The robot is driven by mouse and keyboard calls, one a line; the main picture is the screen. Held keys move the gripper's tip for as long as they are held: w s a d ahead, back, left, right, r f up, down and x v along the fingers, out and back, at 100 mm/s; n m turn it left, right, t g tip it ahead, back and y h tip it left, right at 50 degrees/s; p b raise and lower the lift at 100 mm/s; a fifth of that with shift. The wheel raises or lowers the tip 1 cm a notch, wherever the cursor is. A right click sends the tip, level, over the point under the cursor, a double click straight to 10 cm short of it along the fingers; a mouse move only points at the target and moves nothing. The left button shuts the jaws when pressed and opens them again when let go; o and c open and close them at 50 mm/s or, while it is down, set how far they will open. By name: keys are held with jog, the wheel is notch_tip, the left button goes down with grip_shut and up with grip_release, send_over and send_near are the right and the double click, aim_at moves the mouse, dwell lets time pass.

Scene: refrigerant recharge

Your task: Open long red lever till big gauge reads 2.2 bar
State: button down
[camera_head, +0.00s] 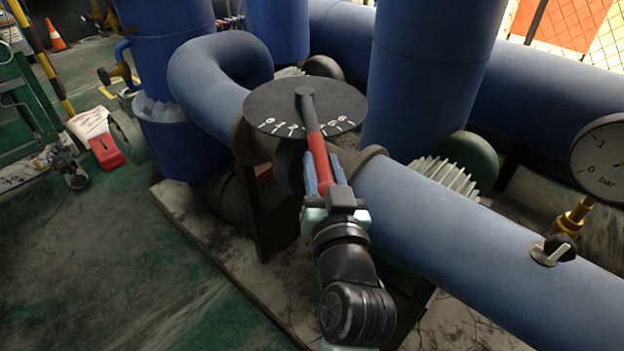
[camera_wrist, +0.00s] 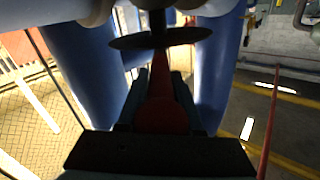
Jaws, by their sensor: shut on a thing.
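The long red lever (camera_head: 314,140) runs from a dark hub on top of a round black numbered dial plate (camera_head: 268,102) toward me. My gripper (camera_head: 326,178) is shut on the lever's near part, with a blue finger on each side. In the wrist view the red lever (camera_wrist: 164,92) lies between my gripper's fingers (camera_wrist: 162,88), under the dark disc. The big gauge (camera_head: 599,157) is at the right edge of the head view. Its face is cut off there; 0, 1 and "bar" show, but I cannot read its value.
A thick blue pipe (camera_head: 480,245) runs from the valve to the lower right. It carries a small black-and-silver valve handle (camera_head: 553,250) below the gauge's brass stem (camera_head: 573,216). Blue columns stand behind. Open green floor (camera_head: 110,260) lies at left, with a red-and-white container (camera_head: 98,138).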

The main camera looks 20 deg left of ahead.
jog(key=w+d+n+g+y+b, duration=0.1)
jog(key=d+b, duration=0.1)
jog(key=w+d+n+g+y+b, duration=0.1)
jog(key=b, duration=0.1)
jog(key=shift+w+d+y+b, duration=0.3)
jog(key=shift+d+y+b, duration=0.1)
jog(key=c, duration=0.6)
grip_release()
jog(key=shift+a, duration=0.1)
jog(key=shift+s, duration=0.15)
jog(key=v, duration=1.2)
jog(key=shift+s+d, duration=0.3)
